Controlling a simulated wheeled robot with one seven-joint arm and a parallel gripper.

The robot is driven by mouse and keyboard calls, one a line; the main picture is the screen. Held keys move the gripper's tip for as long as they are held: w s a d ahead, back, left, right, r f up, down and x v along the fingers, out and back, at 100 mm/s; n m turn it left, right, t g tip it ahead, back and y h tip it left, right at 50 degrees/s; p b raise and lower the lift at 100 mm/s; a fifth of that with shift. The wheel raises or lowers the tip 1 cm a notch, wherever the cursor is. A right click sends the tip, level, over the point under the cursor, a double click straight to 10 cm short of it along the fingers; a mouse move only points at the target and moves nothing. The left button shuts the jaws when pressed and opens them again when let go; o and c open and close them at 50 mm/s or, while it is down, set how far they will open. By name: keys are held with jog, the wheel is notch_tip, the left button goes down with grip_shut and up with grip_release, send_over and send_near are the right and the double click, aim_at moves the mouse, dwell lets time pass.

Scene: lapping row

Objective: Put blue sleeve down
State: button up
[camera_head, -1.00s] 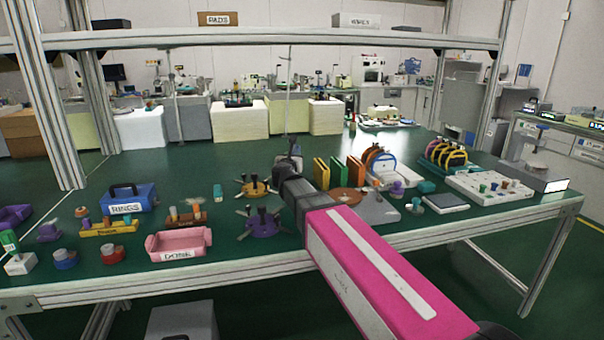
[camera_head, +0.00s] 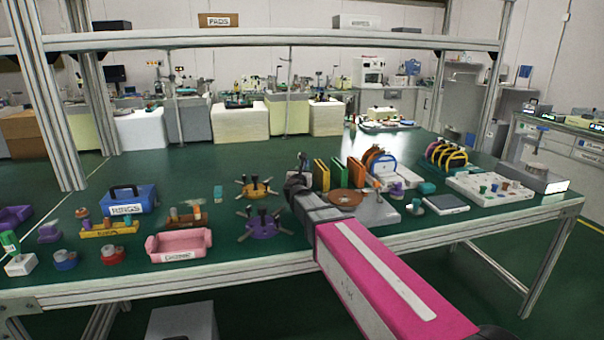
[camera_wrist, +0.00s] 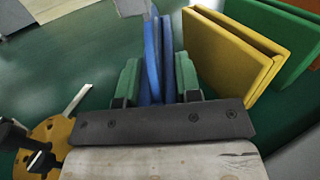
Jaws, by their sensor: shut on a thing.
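The blue sleeve (camera_wrist: 152,45) stands edge-on between the green finger pads of my gripper (camera_wrist: 157,78) in the wrist view. My gripper is shut on it. A yellow sleeve (camera_wrist: 225,45) stands just to its right, with a gap between, and a green sleeve (camera_wrist: 282,35) is beyond that. In the head view my gripper (camera_head: 299,172) is over the bench, left of the upright yellow sleeve (camera_head: 321,174), green sleeve (camera_head: 338,173) and orange sleeve (camera_head: 355,172). The blue sleeve cannot be made out there. Whether its lower edge touches the bench is unclear.
A yellow spider-like fixture (camera_head: 257,187) and a purple one (camera_head: 263,224) stand left of my gripper. A brown disc (camera_head: 346,198) on a grey plate (camera_head: 378,212) is close on the right. A pink tray (camera_head: 180,245) is at the front left.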

jog(key=o, duration=0.9)
jog(key=shift+f, duration=0.1)
jog(key=shift+o, duration=0.2)
jog(key=shift+s, duration=0.3)
jog(key=s, duration=0.4)
jog(key=s+a, duration=0.1)
jog(key=s, duration=0.2)
